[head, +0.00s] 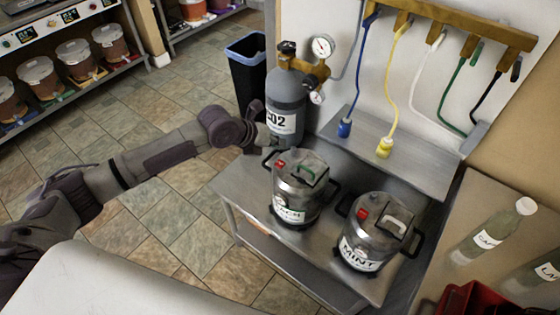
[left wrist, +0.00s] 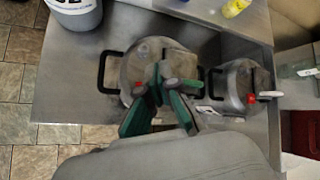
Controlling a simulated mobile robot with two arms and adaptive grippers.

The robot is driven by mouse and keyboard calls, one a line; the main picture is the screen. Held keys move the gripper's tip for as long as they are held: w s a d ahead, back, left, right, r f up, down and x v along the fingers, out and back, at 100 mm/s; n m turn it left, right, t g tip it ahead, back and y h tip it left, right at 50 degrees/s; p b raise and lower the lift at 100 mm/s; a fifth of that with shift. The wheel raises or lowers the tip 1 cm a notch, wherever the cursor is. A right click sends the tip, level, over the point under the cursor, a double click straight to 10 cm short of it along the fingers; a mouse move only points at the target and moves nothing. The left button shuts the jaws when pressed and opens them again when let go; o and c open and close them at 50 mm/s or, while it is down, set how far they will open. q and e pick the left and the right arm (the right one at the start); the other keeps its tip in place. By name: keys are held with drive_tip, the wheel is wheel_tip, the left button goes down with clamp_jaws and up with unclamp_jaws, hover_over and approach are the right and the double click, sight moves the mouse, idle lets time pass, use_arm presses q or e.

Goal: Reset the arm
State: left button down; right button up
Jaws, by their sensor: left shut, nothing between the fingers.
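My left arm comes in from the left in the head view. Its left gripper (head: 268,140) is beside the grey CO2 cylinder (head: 286,95), left of and above the near steel keg (head: 297,188); whether it touches the cylinder I cannot tell. In the left wrist view the left gripper (left wrist: 160,74) has its fingers drawn together at the tips, with nothing between them, over the view of the keg (left wrist: 140,62). The second keg, labelled MINT (head: 372,235), stands to the right. My right gripper is not in view.
Both kegs stand on a steel table (head: 240,195). Blue, yellow, white, green and black hoses hang from a brass manifold (head: 450,20). A dark bin (head: 246,70) stands behind the cylinder. Bottles (head: 495,230) and a red crate (head: 470,300) are at right. The tiled floor at left is clear.

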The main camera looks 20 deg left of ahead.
use_arm(q)
drive_tip(key=s+d+f+n+g, duration=0.1)
drive_tip(key=s+d+f+n, duration=0.25)
drive_tip(key=s+n, duration=0.3)
drive_tip(key=s+d+f+n, duration=0.2)
drive_tip(key=s+d+n, duration=0.3)
drive_tip(key=s, duration=0.3)
drive_tip(key=s+a+f+n+g+y, duration=0.1)
drive_tip(key=s+a+n+y, duration=0.2)
drive_tip(key=s+a+n, duration=0.5)
drive_tip(key=s+a+f+n+g+y, duration=0.15)
drive_tip(key=s+a+n, duration=0.25)
drive_tip(key=s+n, duration=0.75)
wheel_tip(320, 180, down, 28)
drive_tip(key=n+g+b, duration=0.1)
drive_tip(key=g+b, duration=0.1)
drive_tip(key=b, duration=0.1)
drive_tip(key=s+a+f+y+b, duration=0.1)
drive_tip(key=s+a+f+b, duration=0.1)
drive_tip(key=s+f, duration=1.4)
drive_tip(key=shift+s+a+f+g, duration=0.15)
drive_tip(key=shift+s+f+g, duration=0.2)
drive_tip(key=shift+f, duration=0.5)
